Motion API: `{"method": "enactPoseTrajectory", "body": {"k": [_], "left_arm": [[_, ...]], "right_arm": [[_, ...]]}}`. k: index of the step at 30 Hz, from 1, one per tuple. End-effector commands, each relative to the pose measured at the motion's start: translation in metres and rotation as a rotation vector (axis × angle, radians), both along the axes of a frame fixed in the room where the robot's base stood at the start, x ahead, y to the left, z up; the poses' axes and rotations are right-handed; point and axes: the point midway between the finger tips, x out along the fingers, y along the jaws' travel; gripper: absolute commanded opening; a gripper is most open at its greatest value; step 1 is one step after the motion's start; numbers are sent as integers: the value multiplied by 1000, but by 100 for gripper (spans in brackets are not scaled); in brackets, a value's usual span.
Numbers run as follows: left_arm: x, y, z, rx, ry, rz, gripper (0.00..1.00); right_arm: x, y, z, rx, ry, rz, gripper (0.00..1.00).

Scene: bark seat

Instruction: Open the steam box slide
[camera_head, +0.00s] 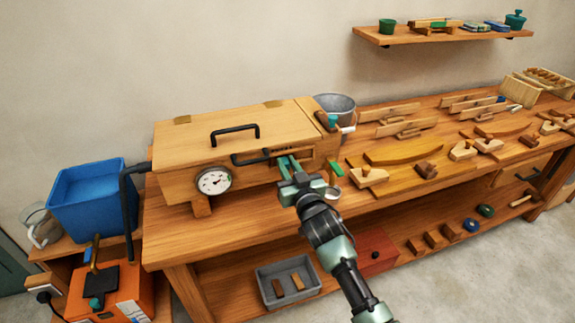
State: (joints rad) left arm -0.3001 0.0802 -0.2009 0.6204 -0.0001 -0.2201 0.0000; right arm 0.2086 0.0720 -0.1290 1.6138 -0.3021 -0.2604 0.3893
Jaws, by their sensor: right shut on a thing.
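The steam box (225,135) is a long wooden box on the workbench, with a black handle (235,132) on its lid and a round dial gauge (214,180) on its front. On the front, right of the gauge, is the slide, with a black handle (250,159) and a dark slot beside it. My right gripper (288,163) reaches in from the lower right and is shut at the right end of this handle. Its fingers hide the exact contact, and how far the slide stands open is hard to tell. My left gripper is not in view.
A metal bucket (335,104) stands behind the box's right end. Curved wooden strips, clamps and blocks cover the workbench (215,232) to the right. A blue tub (88,200) and an orange unit (112,295) with a black hose stand left. A grey bin (262,290) sits below.

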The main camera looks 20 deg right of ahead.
Motion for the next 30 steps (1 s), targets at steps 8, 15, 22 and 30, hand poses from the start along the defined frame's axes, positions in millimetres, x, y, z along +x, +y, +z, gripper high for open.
{"method": "enactPoseTrajectory", "body": {"k": [8, 15, 22, 30], "left_arm": [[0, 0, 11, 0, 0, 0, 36], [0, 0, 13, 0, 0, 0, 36], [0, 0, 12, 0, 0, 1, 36], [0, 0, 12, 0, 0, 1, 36]], "right_arm": [[1, -37, 1, -6, 2, -2, 0], [2, -56, 0, -1, 1, -2, 0], [2, -56, 0, -2, 0, -4, 25], [2, -55, 0, -1, 0, -2, 42]]}}
